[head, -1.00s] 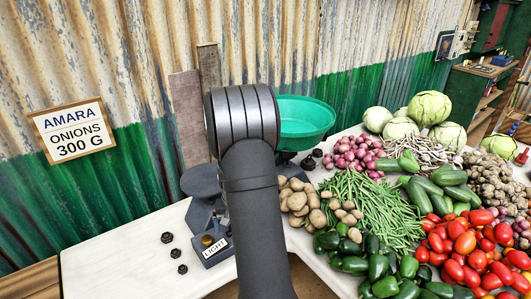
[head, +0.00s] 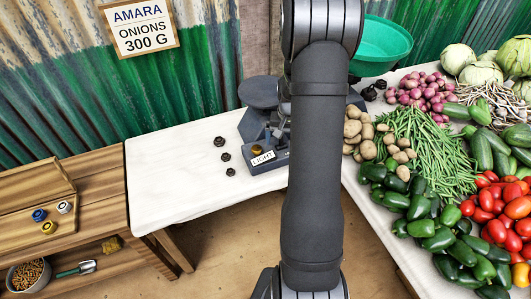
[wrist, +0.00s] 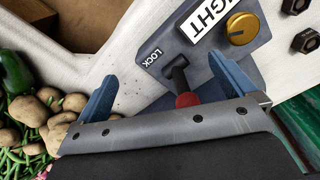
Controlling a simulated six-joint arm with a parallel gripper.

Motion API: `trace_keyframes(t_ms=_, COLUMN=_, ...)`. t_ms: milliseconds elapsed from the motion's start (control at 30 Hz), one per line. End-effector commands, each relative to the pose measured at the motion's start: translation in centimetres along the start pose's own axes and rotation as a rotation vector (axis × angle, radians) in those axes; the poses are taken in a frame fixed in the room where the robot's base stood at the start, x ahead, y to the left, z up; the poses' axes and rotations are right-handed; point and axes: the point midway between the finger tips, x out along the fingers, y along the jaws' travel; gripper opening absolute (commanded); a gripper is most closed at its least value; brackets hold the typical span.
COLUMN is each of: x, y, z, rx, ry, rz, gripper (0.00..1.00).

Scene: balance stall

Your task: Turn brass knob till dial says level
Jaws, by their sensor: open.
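The brass knob (head: 257,149) sits on the grey base of the balance (head: 246,126), just above a white label reading LIGHT (head: 263,158). In the wrist view the knob (wrist: 242,28) is at the upper right, beside the partly cut-off label (wrist: 207,18). A black lever with a red tip (wrist: 187,99) lies by the word LOCK. My gripper (wrist: 163,67) is open, its two blue fingers on either side of the lever; I cannot tell whether they touch it. The knob is outside the fingers. In the head view my arm hides the gripper and part of the balance.
Several dark weights (head: 225,156) stand left of the balance. A green pan (head: 382,46) is behind my arm. Potatoes (head: 358,130), beans and peppers crowd the right. The white table (head: 170,165) is clear at left; a wooden bench (head: 95,185) adjoins it.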

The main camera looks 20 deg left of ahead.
Motion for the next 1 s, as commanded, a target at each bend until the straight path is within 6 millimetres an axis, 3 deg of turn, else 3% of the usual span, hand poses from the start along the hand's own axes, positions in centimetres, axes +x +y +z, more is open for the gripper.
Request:
trace_keyframes(t_ms=467, x=0.0, y=0.0, z=0.0, rx=0.0, ry=0.0, rz=0.0, gripper=1.0)
trace_keyframes(t_ms=633, x=-0.6, y=-0.6, z=0.1, rx=-0.063, ry=0.006, rz=-0.001, gripper=0.67)
trace_keyframes(t_ms=700, x=-1.5, y=-1.5, z=0.2, rx=-0.158, ry=0.013, rz=-0.001, gripper=0.56)
trace_keyframes(t_ms=1000, x=-7.0, y=-7.1, z=2.2, rx=-0.857, ry=0.054, rz=0.008, gripper=0.56)
